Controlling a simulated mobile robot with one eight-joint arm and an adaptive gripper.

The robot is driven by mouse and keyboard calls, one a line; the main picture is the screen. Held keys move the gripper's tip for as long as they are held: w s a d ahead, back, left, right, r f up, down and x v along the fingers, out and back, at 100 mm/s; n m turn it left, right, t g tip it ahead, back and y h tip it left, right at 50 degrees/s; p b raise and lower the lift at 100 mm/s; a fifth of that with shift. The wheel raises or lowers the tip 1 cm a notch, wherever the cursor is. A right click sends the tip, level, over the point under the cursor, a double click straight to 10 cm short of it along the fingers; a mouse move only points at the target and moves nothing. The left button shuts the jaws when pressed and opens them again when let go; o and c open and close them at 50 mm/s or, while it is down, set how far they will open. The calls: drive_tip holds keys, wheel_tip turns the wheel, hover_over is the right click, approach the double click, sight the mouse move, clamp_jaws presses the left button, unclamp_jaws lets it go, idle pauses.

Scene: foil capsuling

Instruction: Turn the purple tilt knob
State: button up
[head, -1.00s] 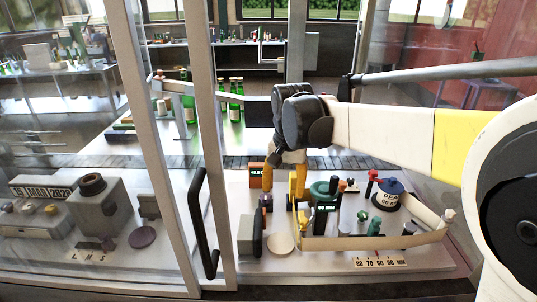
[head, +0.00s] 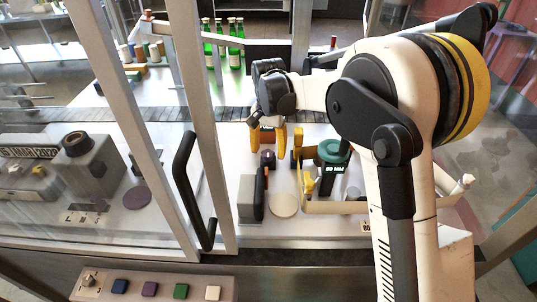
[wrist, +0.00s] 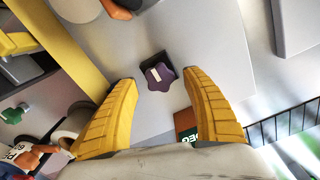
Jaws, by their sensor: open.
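The purple tilt knob (wrist: 158,77) is a small lobed knob with a white mark on a dark mount. In the wrist view it lies between and slightly beyond my two yellow fingers, with a gap on both sides. In the head view the knob (head: 268,156) shows just below the fingertips. My gripper (head: 268,147) is open and empty, pointing down with its fingers spread left and right of the knob's line. I see no contact with the knob. An orange-framed display (head: 267,135) is partly hidden behind the fingers.
A green-topped device (head: 333,152) and a yellow upright (head: 298,146) stand to the right. A grey block (head: 247,197) and a pale disc (head: 284,204) are in front. A door frame with a black handle (head: 184,180) stands left. My arm hides the bench's right side.

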drive_tip(key=shift+f, duration=0.5)
drive_tip(key=shift+c, duration=0.4)
drive_tip(key=c, duration=1.1)
drive_tip(key=shift+n, duration=0.3)
drive_tip(key=n, duration=0.3)
drive_tip(key=shift+n, duration=0.4)
drive_tip(key=n, duration=0.3)
drive_tip(key=shift+a+n+p, duration=0.15)
drive_tip(key=shift+n+p, duration=0.15)
drive_tip(key=shift+p, duration=0.05)
drive_tip(key=n, duration=0.4)
drive_tip(key=shift+a+n, duration=0.1)
drive_tip(key=shift+n, duration=1.7)
drive_tip(key=shift+s, duration=0.1)
